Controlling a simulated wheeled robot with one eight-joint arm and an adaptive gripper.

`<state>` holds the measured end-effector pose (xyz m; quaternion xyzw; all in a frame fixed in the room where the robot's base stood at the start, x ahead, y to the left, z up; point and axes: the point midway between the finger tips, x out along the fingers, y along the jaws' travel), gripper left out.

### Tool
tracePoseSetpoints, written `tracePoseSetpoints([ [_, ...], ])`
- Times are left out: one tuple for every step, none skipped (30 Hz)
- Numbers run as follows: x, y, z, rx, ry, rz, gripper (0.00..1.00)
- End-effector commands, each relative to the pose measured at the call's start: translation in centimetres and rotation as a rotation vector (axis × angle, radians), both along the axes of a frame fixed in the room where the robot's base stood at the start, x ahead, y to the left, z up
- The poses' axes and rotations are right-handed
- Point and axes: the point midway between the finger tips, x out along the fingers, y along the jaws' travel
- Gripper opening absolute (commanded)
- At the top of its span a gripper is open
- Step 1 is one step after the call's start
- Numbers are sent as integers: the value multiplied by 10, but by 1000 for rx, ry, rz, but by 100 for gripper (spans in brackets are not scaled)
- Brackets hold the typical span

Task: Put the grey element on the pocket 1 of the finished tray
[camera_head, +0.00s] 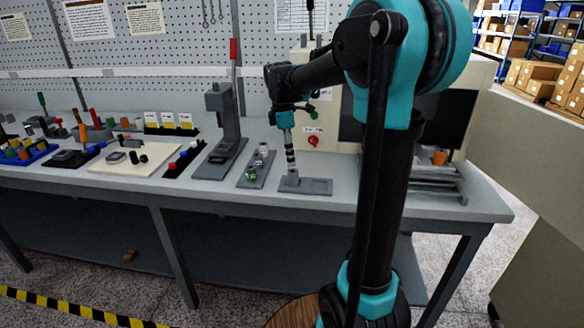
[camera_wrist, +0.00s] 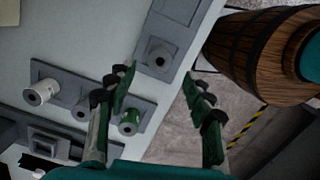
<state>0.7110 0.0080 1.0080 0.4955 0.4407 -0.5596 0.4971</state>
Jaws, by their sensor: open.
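My gripper (camera_head: 291,160) points down over a flat grey fixture (camera_head: 316,187) on the bench. In the wrist view my gripper (camera_wrist: 158,80) is open, its fingers wide apart with nothing between the tips. A short grey cylinder with a hole (camera_wrist: 160,56) stands on the fixture, just beyond the fingertips; I cannot tell its height gap to them. Left of the fixture a grey tray (camera_head: 245,183) holds a row of spools: a white one (camera_wrist: 42,92), a grey one (camera_wrist: 82,107) and a green one (camera_wrist: 131,121). The left finger is close to the green spool in the picture. No pocket numbers are readable.
A grey press with a red handle (camera_head: 226,130) stands left of the tray. A panel with a red knob (camera_head: 313,141) stands behind the fixture. Further left are a cream board (camera_head: 120,163) and several small parts. The bench's front edge is close to the fixture.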

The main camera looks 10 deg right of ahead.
Motion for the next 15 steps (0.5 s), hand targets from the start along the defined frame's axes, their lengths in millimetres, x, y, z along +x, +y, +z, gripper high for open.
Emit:
tracePoseSetpoints([
  [0,1,10,0,0,1,52],
  [0,2,16,0,0,1,52],
  [0,3,22,0,0,1,52],
  [0,3,26,0,0,1,52],
  [0,4,30,0,0,1,52],
  [1,5,35,0,0,1,52],
  [1,5,38,0,0,1,52],
  [1,5,40,0,0,0,52],
  [0,6,43,0,0,0,52],
  [0,5,44,1,-2,-4,52],
  [-1,5,43,1,-5,-13,52],
  [-4,3,41,5,-13,-34,52],
  [-8,2,36,7,-23,-61,52],
  [-13,-1,30,13,-35,-97,52],
  [-21,-5,19,21,-59,-159,52],
])
